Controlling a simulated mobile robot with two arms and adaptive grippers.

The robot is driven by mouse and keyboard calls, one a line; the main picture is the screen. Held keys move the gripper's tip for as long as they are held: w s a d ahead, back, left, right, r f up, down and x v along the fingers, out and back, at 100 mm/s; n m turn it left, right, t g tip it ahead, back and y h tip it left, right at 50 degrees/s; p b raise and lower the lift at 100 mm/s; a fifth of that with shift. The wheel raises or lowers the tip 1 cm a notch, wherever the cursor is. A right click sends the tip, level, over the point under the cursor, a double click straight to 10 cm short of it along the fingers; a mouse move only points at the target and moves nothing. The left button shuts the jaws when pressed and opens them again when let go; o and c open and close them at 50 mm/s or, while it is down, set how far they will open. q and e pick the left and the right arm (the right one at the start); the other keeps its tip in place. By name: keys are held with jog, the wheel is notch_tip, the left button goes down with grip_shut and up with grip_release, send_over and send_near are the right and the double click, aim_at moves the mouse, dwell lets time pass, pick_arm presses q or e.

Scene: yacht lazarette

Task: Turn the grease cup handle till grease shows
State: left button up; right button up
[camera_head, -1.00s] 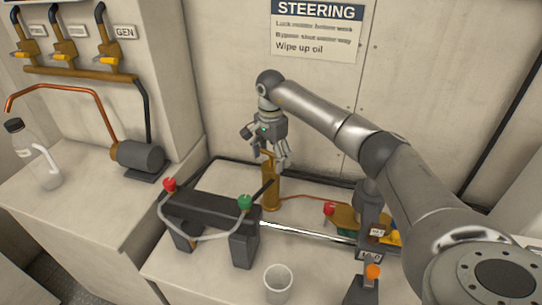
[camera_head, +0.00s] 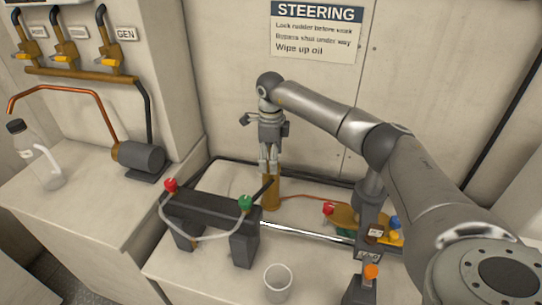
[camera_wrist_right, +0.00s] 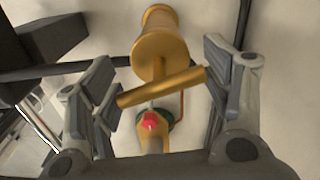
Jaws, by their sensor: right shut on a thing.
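The grease cup is a brass cylinder (camera_head: 271,193) standing on the bench behind the dark steering block. It also shows in the right wrist view (camera_wrist_right: 160,42). Its handle, a brass crossbar (camera_wrist_right: 160,87), spans between my right gripper's pads in the wrist view. My right gripper (camera_head: 269,166) points down over the cup's top and is shut on the handle's ends. In the head view the fingers hide most of the handle. I see no grease. My left gripper is not in view.
A dark block (camera_head: 212,206) with red (camera_head: 170,185) and green (camera_head: 245,202) knobs stands left of the cup. A clear cup (camera_head: 278,283) stands in front. A brass valve piece with a red knob (camera_head: 328,208) is at right. A bottle (camera_head: 37,160) stands far left.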

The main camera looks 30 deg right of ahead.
jog(key=m, duration=0.3)
jog(key=m+p, duration=0.1)
jog(key=m, duration=0.2)
jog(key=shift+w+r, duration=0.1)
jog(key=shift+r, duration=0.1)
jog(key=m+p, duration=0.1)
jog(key=m, duration=0.5)
jog(key=shift+m, duration=0.4)
jog(key=m+p, duration=0.1)
jog(key=m, duration=0.3)
jog(key=shift+p, duration=0.3)
jog(key=m+p, duration=0.1)
jog(key=m, duration=0.4)
jog(key=shift+d, duration=0.1)
jog(key=o, duration=0.8)
jog(key=shift+f, duration=0.1)
